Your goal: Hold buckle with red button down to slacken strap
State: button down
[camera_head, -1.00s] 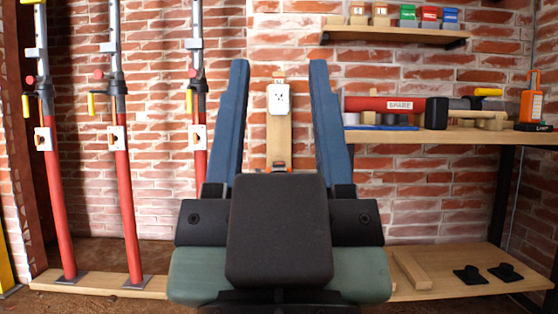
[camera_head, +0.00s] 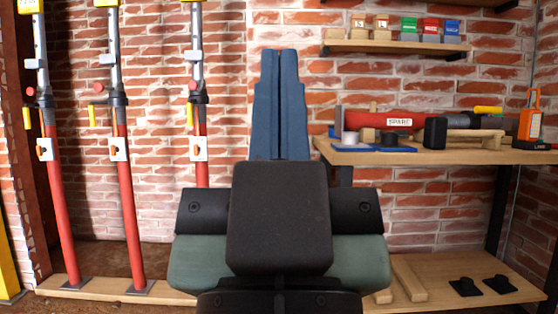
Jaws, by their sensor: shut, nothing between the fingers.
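My gripper (camera_head: 279,52) is at the middle of the picture, with its two blue fingers closed together and pointing up. Nothing shows between them. I cannot make out a buckle with a red button or a strap. The wall straight behind my fingers and the dark gripper body is hidden, including the wooden post and white plate that showed there before.
Red-and-silver props (camera_head: 130,200) stand at left on a wooden base board (camera_head: 95,288). At right, a bench (camera_head: 440,156) bears a red cylinder marked SPARE (camera_head: 375,121), a black block (camera_head: 434,133) and an orange device (camera_head: 530,118). A shelf (camera_head: 395,45) hangs above.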

notch_tip(320, 180, up, 54)
jog(key=p, duration=5.1)
jog(key=shift+f, duration=0.1)
